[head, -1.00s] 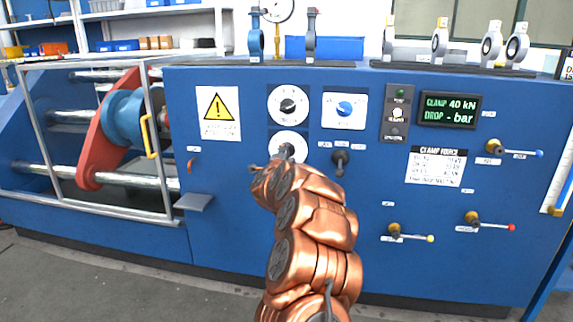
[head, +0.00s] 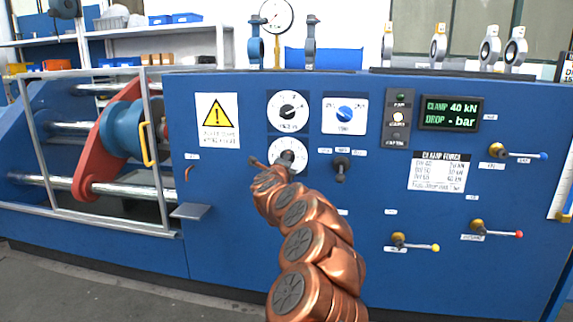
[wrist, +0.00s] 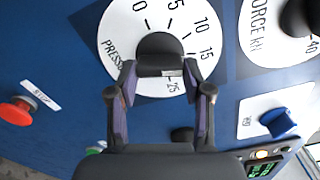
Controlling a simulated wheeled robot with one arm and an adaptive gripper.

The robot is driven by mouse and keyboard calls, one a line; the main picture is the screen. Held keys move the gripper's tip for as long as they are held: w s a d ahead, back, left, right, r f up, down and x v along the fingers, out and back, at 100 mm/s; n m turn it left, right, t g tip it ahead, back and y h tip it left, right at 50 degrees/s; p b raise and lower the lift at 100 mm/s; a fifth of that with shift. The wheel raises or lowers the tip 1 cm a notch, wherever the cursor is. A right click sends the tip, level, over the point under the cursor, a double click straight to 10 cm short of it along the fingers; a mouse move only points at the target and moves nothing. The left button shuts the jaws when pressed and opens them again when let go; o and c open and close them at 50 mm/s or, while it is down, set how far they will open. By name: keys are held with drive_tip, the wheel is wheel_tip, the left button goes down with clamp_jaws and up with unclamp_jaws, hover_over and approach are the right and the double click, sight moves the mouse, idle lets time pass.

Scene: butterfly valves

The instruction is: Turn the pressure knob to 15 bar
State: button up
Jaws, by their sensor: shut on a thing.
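The white pressure dial (wrist: 113,42) fills the top middle of the wrist view, with 0, 5, 10, 15 and 25 readable around its black knob (wrist: 158,48). My gripper (wrist: 160,78) is shut on this knob, one finger on each side. The knob's pointer setting cannot be read clearly. In the head view the pressure dial (head: 275,146) is the lower of two stacked white dials, partly covered by my gripper (head: 287,160). The display (head: 451,112) reads CLAMP 40 kN and DROP - bar.
The clamp force dial (head: 288,98) sits just above, and a blue selector knob (head: 345,113) to its right. A black lever knob (head: 341,166) is close to the right of my gripper. A red button (wrist: 17,110) shows in the wrist view.

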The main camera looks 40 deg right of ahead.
drive_tip(key=shift+f, duration=0.1)
drive_tip(key=o, duration=1.2)
drive_tip(key=shift+c, duration=0.2)
drive_tip(key=v, duration=1.1)
drive_tip(key=shift+s+a, duration=0.25)
drive_tip(key=shift+a, duration=0.1)
